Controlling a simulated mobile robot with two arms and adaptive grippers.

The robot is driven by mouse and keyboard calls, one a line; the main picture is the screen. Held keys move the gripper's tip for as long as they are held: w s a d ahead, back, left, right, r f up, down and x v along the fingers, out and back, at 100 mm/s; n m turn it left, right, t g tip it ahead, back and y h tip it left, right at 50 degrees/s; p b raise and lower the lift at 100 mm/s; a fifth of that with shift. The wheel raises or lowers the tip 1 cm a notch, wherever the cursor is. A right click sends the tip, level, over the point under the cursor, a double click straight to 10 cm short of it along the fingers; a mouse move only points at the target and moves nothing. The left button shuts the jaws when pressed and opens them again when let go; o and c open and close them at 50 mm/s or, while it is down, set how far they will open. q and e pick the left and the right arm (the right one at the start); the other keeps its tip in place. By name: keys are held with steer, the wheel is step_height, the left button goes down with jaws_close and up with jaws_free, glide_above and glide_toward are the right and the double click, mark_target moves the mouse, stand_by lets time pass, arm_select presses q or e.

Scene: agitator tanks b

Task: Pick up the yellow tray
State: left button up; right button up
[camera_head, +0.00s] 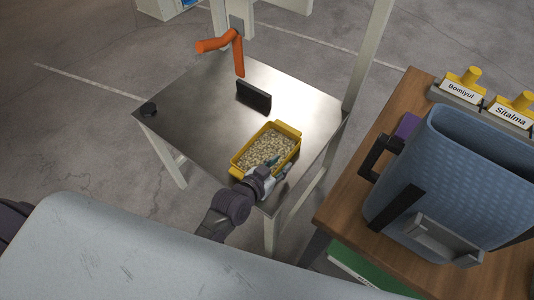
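The yellow tray (294,130) sits on the metal table, toward its near right corner. It is filled with small pale pieces. My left gripper (275,172) is at the tray's near end, overlapping its near right corner in the head view. My wrist hides part of that end. The fingers are small and partly hidden, so I cannot tell whether they are open or shut, or whether they touch the tray. My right gripper is not in view.
At right, a wooden table (336,212) holds a large blue bin (440,180) and yellow-handled name-labelled items (462,88).

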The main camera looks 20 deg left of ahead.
arm_select(q)
steer(key=shift+w+d+f, duration=0.15)
steer(key=shift+w+f, duration=0.1)
steer(key=shift+w, duration=0.3)
jaws_close()
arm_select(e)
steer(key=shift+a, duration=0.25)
arm_select(q)
steer(key=shift+r, duration=0.1)
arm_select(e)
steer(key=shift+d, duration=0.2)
arm_select(q)
steer(key=shift+r, duration=0.15)
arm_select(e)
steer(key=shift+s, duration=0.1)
arm_select(q)
steer(key=shift+r+p, duration=0.7)
steer(key=shift+r, duration=2.4)
step_height(320, 180, up, 3)
steer(key=shift+r, duration=0.2)
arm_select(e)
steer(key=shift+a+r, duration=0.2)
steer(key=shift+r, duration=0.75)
